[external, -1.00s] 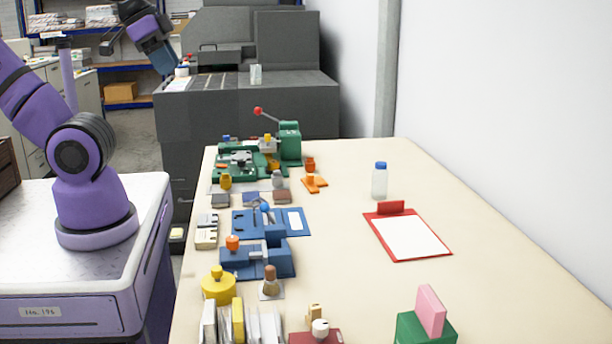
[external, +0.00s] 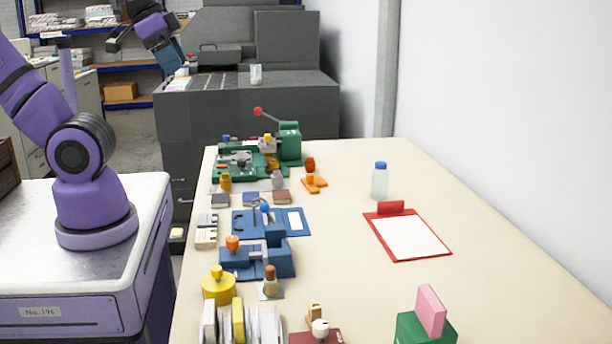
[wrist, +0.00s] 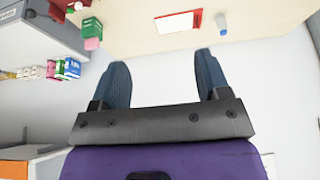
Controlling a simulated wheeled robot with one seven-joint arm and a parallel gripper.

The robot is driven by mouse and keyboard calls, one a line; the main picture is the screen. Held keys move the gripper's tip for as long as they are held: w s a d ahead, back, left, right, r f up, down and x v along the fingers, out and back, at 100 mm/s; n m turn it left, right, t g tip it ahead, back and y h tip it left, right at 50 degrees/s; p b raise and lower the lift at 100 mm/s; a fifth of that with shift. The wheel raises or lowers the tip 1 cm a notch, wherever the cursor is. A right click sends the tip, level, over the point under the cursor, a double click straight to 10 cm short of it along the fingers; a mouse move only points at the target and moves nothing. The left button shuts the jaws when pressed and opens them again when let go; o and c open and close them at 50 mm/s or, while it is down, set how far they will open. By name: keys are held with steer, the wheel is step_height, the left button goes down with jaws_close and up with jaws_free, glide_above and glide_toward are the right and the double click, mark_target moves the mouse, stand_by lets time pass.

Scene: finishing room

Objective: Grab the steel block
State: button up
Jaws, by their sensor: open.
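A small dark grey block (external: 220,199) lies on the table in the external view, left of a blue block (external: 251,198) and a brown block (external: 282,197). It may be the steel block; its material is hard to tell. My gripper (external: 172,62) is raised at the upper left, in front of the dark grey machine and well away from the blocks. In the wrist view my gripper (wrist: 161,60) shows two dark blue fingers spread apart with nothing between them. The grey block does not show there.
A green press (external: 290,143) with a red-knobbed lever stands behind the blocks, blue fixtures (external: 285,262) in front. A bottle (external: 380,183) and red clipboard (external: 440,249) are at right. The table between fixtures and clipboard is mostly clear. A dark grey machine (external: 270,105) stands behind.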

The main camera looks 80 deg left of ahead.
steer(key=w+a+f+g, duration=0.1)
steer(key=w+a, duration=0.3)
steer(key=w, duration=0.3)
steer(key=w+a+g, duration=0.1)
steer(key=w+a, duration=0.3)
steer(key=w, duration=0.2)
steer(key=g, duration=0.3)
glide_above(277, 176)
steer(key=f, duration=3.2)
steer(key=shift+w+a+f, duration=0.1)
steer(key=shift+a+f, duration=0.05)
steer(key=shift+a, duration=0.15)
steer(key=shift+a+f, duration=0.25)
steer(key=shift+f, duration=0.35)
step_height(277, 176, down, 5)
steer(key=shift+r, duration=0.1)
steer(key=shift+d+f, duration=0.15)
steer(key=shift+f, duration=1.2)
steer(key=shift+d+f, duration=0.1)
steer(key=shift+f, duration=1.25)
